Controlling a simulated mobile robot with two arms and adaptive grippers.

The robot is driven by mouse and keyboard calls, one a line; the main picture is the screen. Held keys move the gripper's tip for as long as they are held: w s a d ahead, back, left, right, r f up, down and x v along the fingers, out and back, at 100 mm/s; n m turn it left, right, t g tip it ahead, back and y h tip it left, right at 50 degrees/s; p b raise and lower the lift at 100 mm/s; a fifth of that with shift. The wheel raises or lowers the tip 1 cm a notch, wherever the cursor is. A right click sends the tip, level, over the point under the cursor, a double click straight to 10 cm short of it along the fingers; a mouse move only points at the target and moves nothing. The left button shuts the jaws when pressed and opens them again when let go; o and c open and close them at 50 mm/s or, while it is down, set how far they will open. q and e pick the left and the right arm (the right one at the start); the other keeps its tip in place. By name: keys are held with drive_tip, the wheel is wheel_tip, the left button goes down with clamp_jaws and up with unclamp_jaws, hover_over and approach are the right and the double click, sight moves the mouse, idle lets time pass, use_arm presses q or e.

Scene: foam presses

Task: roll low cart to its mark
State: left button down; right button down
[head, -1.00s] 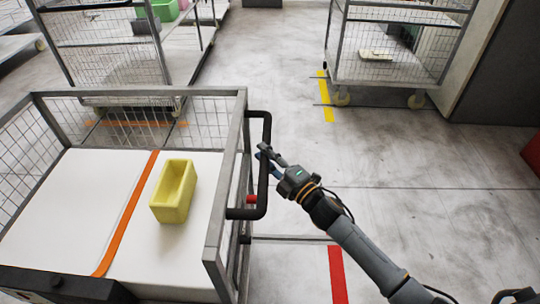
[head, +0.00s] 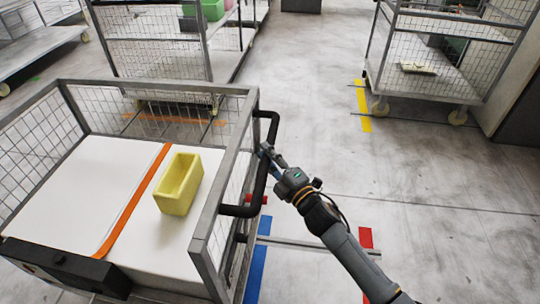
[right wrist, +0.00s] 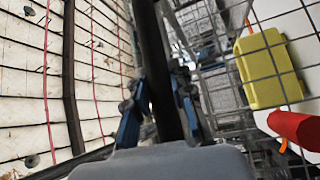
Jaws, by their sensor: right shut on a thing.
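The low cart (head: 238,140) fills the left of the head view, with a grey frame, mesh sides and a white deck with an orange stripe. Its black handle (head: 262,182) sticks out on the right side. My right gripper (head: 267,155) is shut on the upright bar of this handle. In the right wrist view the dark bar (right wrist: 155,45) runs between the two fingers (right wrist: 160,105). A blue floor strip (head: 257,262) and a red floor strip (head: 366,238) lie right of the cart. Which strip is the mark I cannot tell. My left gripper is out of view.
A yellow foam box (head: 179,184) rests on the cart deck. A tall mesh cart (head: 160,50) stands behind, close to the low cart. Another (head: 430,75) stands at back right beside a yellow strip (head: 363,108). The middle floor is clear.

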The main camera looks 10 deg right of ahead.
drive_tip(key=shift+a+f, duration=0.1)
drive_tip(key=shift+f, duration=0.05)
drive_tip(key=c, duration=1.1)
unclamp_jaws()
drive_tip(key=v, duration=1.2)
drive_tip(key=s+d+f+m+g+h, duration=0.2)
drive_tip(key=s+d+f+m, duration=0.15)
drive_tip(key=f, duration=0.75)
drive_tip(key=s+d+f+m+g+h, duration=0.2)
drive_tip(key=d+f+m+h, duration=0.15)
drive_tip(key=f, duration=0.75)
drive_tip(key=s+d+f+m+g+h, duration=0.2)
drive_tip(key=s+f+m, duration=0.15)
drive_tip(key=f, duration=0.75)
drive_tip(key=s+d+f+m+g+h, duration=0.15)
drive_tip(key=s+f+m+g, duration=0.35)
drive_tip(key=s+f, duration=0.85)
drive_tip(key=s+f+m+g, duration=0.1)
drive_tip(key=s+f, duration=0.1)
drive_tip(key=s, duration=0.5)
drive_tip(key=s+f+m+g, duration=0.1)
drive_tip(key=s+f+g, duration=0.1)
drive_tip(key=s, duration=0.5)
drive_tip(key=s+d+f+m+g, duration=0.1)
drive_tip(key=s+f+m+g, duration=0.1)
drive_tip(key=s, duration=0.5)
drive_tip(key=shift+s+f, duration=0.1)
drive_tip(key=shift+f, duration=0.6)
